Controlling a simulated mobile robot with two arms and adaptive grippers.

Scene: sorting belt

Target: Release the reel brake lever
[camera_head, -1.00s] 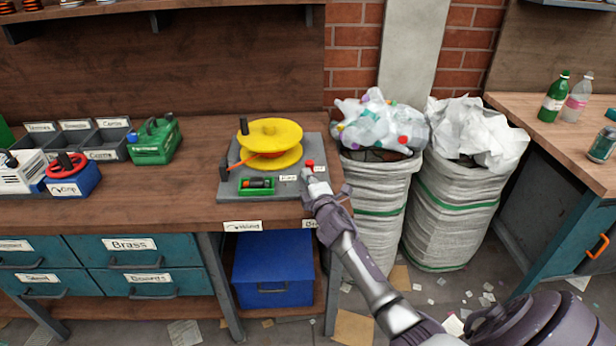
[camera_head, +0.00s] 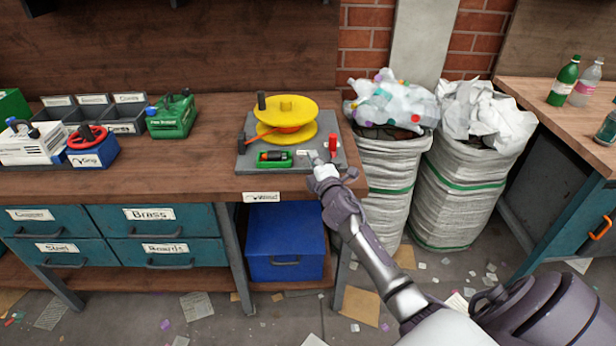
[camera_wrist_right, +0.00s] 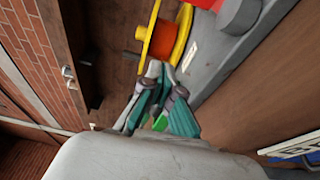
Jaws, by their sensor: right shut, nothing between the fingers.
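The red brake lever (camera_head: 333,145) stands on the right part of the grey reel board (camera_head: 243,160), right of the yellow reel (camera_head: 285,107). My right gripper (camera_head: 317,163) is shut and empty, just in front and to the left of the lever, over the board's front right part. I cannot tell whether it touches the lever. In the right wrist view the closed fingers (camera_wrist_right: 167,82) point toward the reel (camera_wrist_right: 168,35); a red part, probably the lever (camera_wrist_right: 238,14), is at the top right, apart from the fingertips. My left gripper is not in view.
A green tray with a dark tool (camera_head: 274,159) lies on the board left of my gripper. Two sacks of waste (camera_head: 388,180) stand right of the bench. A green device (camera_head: 172,116) and bins (camera_head: 95,110) are farther left, with bare bench between.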

